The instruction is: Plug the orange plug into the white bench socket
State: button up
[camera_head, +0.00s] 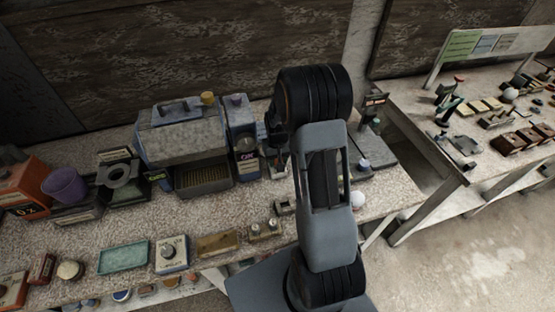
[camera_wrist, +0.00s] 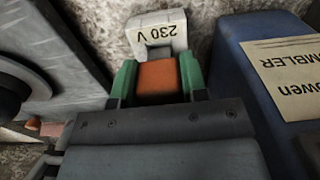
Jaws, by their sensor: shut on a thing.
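The orange plug (camera_wrist: 157,78) sits between the green fingertips of my gripper (camera_wrist: 158,84) in the wrist view. My gripper is shut on it. The white bench socket (camera_wrist: 176,22), marked "230 V", stands directly beyond the plug and is nearly in line with it. A grey part shows between the plug's far end and the socket's white face. I cannot tell whether the plug is in the socket or just short of it. In the head view my arm hides the plug and the socket.
A blue housing (camera_wrist: 255,75) with a paper label stands close on the right in the wrist view. A grey machine (camera_wrist: 50,50) with a black round part is close on the left. In the head view, the bench (camera_head: 215,212) holds several boxes and trays.

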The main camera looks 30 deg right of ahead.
jog(key=shift+f+b, duration=0.85)
jog(key=shift+f, duration=0.25)
jog(key=o, duration=1.1)
jog(key=shift+r, duration=0.15)
jog(key=shift+r+p, duration=1.4)
jog(key=shift+r, duration=0.55)
